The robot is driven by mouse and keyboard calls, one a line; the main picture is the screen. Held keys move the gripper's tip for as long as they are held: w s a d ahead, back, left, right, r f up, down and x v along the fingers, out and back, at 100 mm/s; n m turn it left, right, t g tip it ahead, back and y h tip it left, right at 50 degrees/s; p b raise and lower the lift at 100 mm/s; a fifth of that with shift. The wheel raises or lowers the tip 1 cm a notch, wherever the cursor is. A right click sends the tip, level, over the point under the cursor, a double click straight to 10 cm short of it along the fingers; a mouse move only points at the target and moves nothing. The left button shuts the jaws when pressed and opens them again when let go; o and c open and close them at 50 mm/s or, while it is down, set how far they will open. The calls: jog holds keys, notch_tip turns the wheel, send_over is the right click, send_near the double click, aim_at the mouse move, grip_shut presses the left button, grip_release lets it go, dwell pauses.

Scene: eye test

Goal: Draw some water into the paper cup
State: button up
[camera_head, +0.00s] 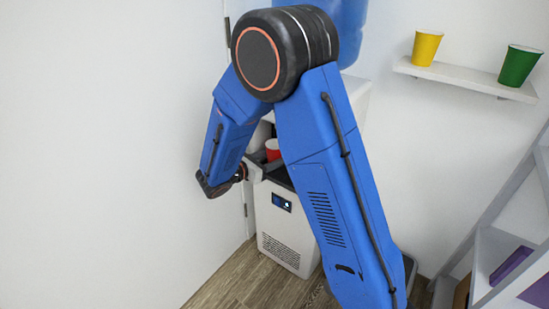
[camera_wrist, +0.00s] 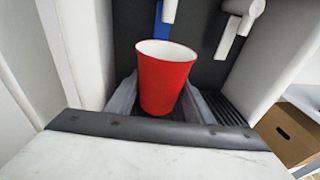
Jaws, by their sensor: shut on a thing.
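A red paper cup (camera_wrist: 165,80) stands upright in the bay of the water dispenser (camera_head: 285,230); its top also shows in the head view (camera_head: 273,150). My gripper (camera_wrist: 160,98) is shut on the cup, with a grey finger on each side. The inside of the cup looks white, and I see no water in it. A blue tap part (camera_wrist: 160,22) is just behind and above the rim, and a white tap (camera_wrist: 238,22) is to its right. I cannot tell whether the cup's base touches the drip tray (camera_wrist: 228,110).
A blue water bottle (camera_head: 350,25) sits on top of the dispenser. A yellow cup (camera_head: 426,46) and a green cup (camera_head: 518,65) stand on a wall shelf (camera_head: 460,78). A cardboard box (camera_wrist: 285,135) is at the right. Bay walls stand close on both sides.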

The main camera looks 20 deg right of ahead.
aim_at(269, 161)
jog(key=shift+w+d, duration=0.55)
jog(key=shift+d, duration=0.15)
jog(key=shift+s+a, duration=0.1)
jog(key=shift+a, duration=0.05)
dwell(1.7)
jog(key=shift+s+a, duration=0.7)
jog(key=shift+a, duration=0.25)
jog(key=shift+s+a, duration=0.7)
jog(key=shift+a, duration=0.25)
jog(key=shift+a, duration=0.1)
jog(key=s+a, duration=0.4)
jog(key=a, duration=0.1)
jog(key=s+a, duration=0.2)
jog(key=a, duration=0.1)
dwell(0.4)
dwell(1.0)
